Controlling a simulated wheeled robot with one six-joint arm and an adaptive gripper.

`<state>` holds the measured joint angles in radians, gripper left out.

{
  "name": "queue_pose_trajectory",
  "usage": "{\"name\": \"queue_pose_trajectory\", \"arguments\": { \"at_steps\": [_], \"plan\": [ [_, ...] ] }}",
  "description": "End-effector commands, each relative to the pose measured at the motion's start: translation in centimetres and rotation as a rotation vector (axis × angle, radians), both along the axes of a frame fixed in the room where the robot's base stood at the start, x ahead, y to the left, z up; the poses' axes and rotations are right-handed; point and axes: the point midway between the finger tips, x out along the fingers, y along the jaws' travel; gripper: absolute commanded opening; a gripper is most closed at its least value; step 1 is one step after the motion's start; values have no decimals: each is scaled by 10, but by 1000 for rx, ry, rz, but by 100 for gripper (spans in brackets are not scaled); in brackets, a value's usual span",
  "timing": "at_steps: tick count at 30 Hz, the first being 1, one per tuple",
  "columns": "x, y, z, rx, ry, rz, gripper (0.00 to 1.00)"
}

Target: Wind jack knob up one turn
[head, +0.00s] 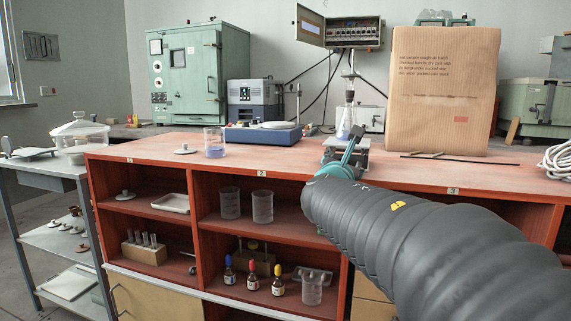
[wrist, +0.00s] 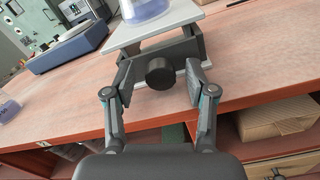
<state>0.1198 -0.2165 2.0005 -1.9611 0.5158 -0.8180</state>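The jack (head: 361,158) stands near the front edge of the bench, partly hidden by my arm in the head view. In the wrist view its grey top plate (wrist: 128,38) carries a flask (wrist: 150,10) with bluish liquid; the flask also shows in the head view (head: 346,127). The round black jack knob (wrist: 160,73) faces the wrist camera. My gripper (wrist: 158,80) is open, with one finger on each side of the knob and a visible gap on both sides. The head view shows only part of my gripper (head: 350,152), in front of the jack.
A large brown paper package (head: 445,95) stands right of the jack, with a dark rod (head: 460,160) lying before it. A blue device (head: 262,133) and a beaker (head: 214,143) stand left. Red shelves (head: 196,215) with glassware and bottles lie below the bench edge.

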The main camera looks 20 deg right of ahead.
Motion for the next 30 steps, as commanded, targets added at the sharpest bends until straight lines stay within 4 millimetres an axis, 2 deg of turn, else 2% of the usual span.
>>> {"name": "queue_pose_trajectory", "arguments": {
  "at_steps": [8, 21, 30],
  "plan": [
    [-8, 6, 1, -2, -2, 2, 56],
    [-74, 51, 1, 1, -4, 4, 56],
    [-98, 67, 0, 1, 0, 2, 56]
  ]
}}
